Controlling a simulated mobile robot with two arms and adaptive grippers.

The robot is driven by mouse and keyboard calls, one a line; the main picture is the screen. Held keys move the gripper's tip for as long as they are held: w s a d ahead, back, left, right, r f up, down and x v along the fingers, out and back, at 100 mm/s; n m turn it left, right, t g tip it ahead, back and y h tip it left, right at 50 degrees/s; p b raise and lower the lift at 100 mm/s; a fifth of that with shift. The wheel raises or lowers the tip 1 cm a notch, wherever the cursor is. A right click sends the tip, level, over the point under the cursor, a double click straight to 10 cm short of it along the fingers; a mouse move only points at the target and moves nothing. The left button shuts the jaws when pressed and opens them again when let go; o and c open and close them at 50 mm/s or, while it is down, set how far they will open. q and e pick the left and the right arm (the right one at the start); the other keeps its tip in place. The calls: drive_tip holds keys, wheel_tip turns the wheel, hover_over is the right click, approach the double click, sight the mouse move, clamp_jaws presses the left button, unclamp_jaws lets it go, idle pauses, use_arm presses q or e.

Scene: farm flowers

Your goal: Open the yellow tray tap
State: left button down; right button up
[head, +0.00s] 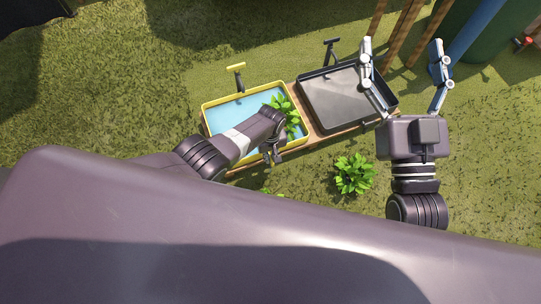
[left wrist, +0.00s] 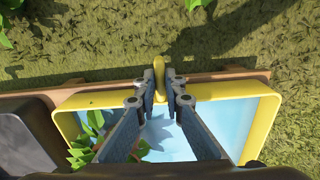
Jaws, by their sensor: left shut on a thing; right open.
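The yellow tray (head: 213,128) holds blue water and stands left of the black tray in the head view. Its rim also shows in the left wrist view (left wrist: 262,91). My left gripper (head: 272,157) is at the tray's near edge. In the left wrist view its fingertips (left wrist: 160,76) are shut on a small upright yellow piece, the yellow tray tap (left wrist: 159,64), at the middle of that edge. The fingers hide its lower part, so its turn angle is unclear.
A yellow T-shaped fitting (head: 238,70) stands at the yellow tray's far edge. A leafy plant (head: 291,113) is in its right end. The black tray (head: 340,97) stands beside it on a wooden stand (head: 314,143). A bush (head: 355,175) grows in front. Grass surrounds the stand.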

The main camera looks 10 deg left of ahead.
use_arm(q)
drive_tip(key=shift+w+n, duration=0.15)
drive_tip(key=shift+n, duration=0.15)
use_arm(e)
drive_tip(key=shift+w+f, duration=0.1)
drive_tip(key=shift+f, duration=0.2)
use_arm(q)
drive_tip(key=c, duration=2)
unclamp_jaws()
drive_tip(key=shift+r, duration=6.05)
